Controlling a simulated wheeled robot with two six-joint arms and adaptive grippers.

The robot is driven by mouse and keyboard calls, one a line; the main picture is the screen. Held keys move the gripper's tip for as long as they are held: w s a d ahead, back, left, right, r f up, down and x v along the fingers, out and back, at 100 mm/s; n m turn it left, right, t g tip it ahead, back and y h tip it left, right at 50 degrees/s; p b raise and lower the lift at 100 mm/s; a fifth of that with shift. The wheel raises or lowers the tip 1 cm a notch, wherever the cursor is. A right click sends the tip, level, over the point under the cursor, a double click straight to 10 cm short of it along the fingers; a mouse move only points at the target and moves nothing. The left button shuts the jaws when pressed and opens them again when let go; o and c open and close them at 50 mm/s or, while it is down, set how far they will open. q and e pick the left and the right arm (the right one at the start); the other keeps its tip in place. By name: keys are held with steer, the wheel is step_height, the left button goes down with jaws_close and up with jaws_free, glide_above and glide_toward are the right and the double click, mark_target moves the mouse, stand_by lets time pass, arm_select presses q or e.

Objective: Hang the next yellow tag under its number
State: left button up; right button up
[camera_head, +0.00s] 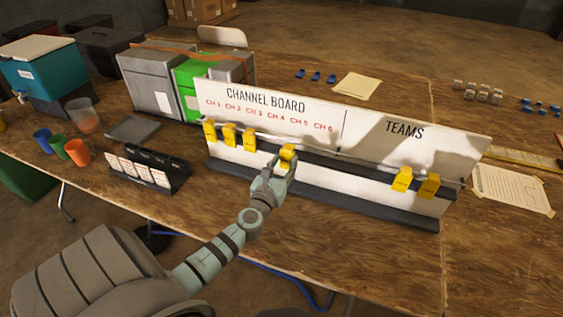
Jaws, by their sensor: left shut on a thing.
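The white channel board (268,119) stands on the wooden table, with red labels CH 1 to CH 6 on its left part and TEAMS on its right. Three yellow tags hang on the rail at the left, the first (209,131), second (229,135) and third (249,140), roughly below CH 1 to CH 3. Two more yellow tags (403,179) (429,186) hang under TEAMS. My left gripper (286,160) is shut on another yellow tag (288,152), in front of the rail, right of the third tag. Whether this tag touches the rail cannot be told.
A black card holder (150,172) stands left of the board, near several cups and a grey tray (132,129). Grey and green boxes (192,85) stand behind the board's left end. Papers (512,190) lie at the right. Bare table lies in front of the board.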

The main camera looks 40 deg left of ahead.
mark_target(287, 162)
arm_select(q)
steer(key=b+x, duration=0.1)
steer(key=x, duration=0.4)
steer(key=shift+d+f, duration=0.1)
steer(key=shift+w+f+b, duration=0.1)
steer(key=shift+w+b, duration=0.1)
steer(key=shift+b, duration=0.1)
steer(key=shift+c, duration=0.5)
steer(key=shift+s+f+b, duration=0.1)
steer(key=shift+f+b, duration=0.2)
steer(key=shift+f, duration=0.2)
steer(key=o, duration=1.3)
